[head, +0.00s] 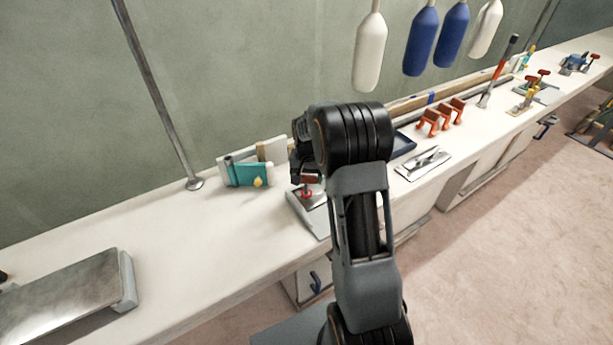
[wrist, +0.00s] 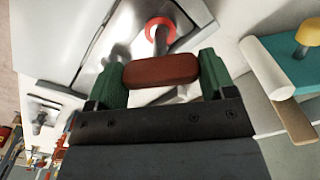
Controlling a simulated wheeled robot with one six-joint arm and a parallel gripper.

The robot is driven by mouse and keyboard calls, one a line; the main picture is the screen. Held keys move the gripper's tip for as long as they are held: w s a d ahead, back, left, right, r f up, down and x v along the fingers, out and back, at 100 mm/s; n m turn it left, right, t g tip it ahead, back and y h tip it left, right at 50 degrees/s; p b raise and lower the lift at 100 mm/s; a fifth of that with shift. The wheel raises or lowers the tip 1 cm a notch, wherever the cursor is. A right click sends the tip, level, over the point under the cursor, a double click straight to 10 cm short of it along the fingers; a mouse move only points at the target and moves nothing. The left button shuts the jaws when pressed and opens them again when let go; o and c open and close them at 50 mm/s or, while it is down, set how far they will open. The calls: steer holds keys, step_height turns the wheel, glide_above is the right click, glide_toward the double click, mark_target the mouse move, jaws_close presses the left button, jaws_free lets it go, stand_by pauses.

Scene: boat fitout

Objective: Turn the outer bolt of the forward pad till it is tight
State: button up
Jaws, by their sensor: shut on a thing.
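The pad is a bright metal plate on the counter, seen below my gripper in the head view (head: 312,219) and filling the upper left of the wrist view (wrist: 95,35). A bolt with a silver shank (wrist: 160,42) and a red ring (wrist: 162,24) stands on it. The red ring also shows in the head view (head: 307,194). The bolt's reddish-brown bar head (wrist: 160,70) lies between the green fingers of my gripper (wrist: 162,76), which is shut on it. In the head view my gripper (head: 306,178) is partly hidden by my arm. I cannot tell how tight the bolt is.
A teal and white object (head: 250,174) stands close to the left of my gripper, by the wall. To the right lie a small plate (head: 423,164) and orange brackets (head: 440,118). Bottles (head: 370,50) hang above. The counter's left middle is clear.

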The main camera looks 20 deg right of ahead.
steer(key=shift+w+r+m, duration=0.1)
steer(key=shift+r+m, duration=0.05)
steer(key=shift+m, duration=0.65)
steer(key=shift+r+m, duration=0.1)
steer(key=shift+m, duration=0.7)
steer(key=o, duration=0.9)
steer(key=shift+f, duration=0.1)
step_height(320, 180, up, 14)
steer(key=shift+f+p, duration=0.1)
steer(key=shift+p, duration=0.35)
